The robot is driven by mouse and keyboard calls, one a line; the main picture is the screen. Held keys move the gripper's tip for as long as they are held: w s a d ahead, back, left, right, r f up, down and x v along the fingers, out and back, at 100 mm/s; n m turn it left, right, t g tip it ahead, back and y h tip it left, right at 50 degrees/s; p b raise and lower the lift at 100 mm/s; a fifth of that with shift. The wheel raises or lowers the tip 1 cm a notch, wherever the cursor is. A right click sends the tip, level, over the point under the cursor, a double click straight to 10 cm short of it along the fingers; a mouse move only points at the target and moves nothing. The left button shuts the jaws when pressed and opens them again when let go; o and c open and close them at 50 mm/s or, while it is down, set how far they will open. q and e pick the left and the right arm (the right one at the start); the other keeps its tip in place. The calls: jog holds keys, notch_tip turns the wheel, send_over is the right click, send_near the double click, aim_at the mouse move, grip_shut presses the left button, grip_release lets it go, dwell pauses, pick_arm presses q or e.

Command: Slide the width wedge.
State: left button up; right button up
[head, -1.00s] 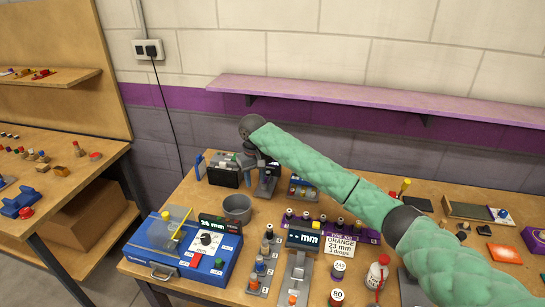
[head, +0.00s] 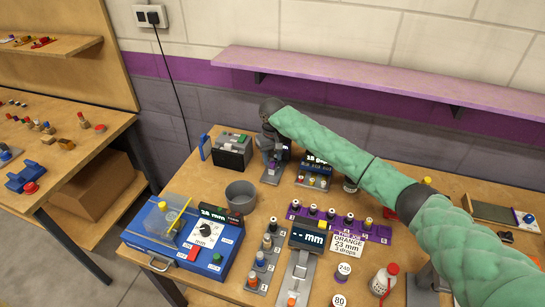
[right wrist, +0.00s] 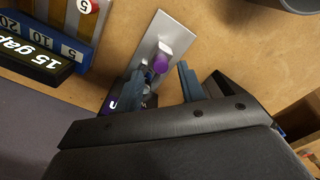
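A grey plate (right wrist: 140,52) carries a small pale block with a purple knob (right wrist: 160,60), which I take for the width wedge. In the head view the plate (head: 271,176) lies at the back of the bench. My right gripper (right wrist: 162,82) is open over the plate. Its two blue-grey fingers stand apart, one on each side of the knob's line, and the knob shows just past the tips. I cannot tell whether a finger touches it. In the head view my right gripper (head: 272,145) is partly hidden by its own wrist. My left gripper is not in view.
Beside the plate stands a gap display (head: 316,164), reading "15 gap" in the right wrist view (right wrist: 38,67). A dark box (head: 232,151) and a grey cup (head: 240,196) are close by. A blue machine (head: 180,237) and knob racks fill the front.

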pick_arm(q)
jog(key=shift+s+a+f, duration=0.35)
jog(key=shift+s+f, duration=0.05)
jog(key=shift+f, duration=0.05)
pick_arm(e)
jog(key=shift+s+f, duration=0.1)
jog(key=shift+f, duration=0.7)
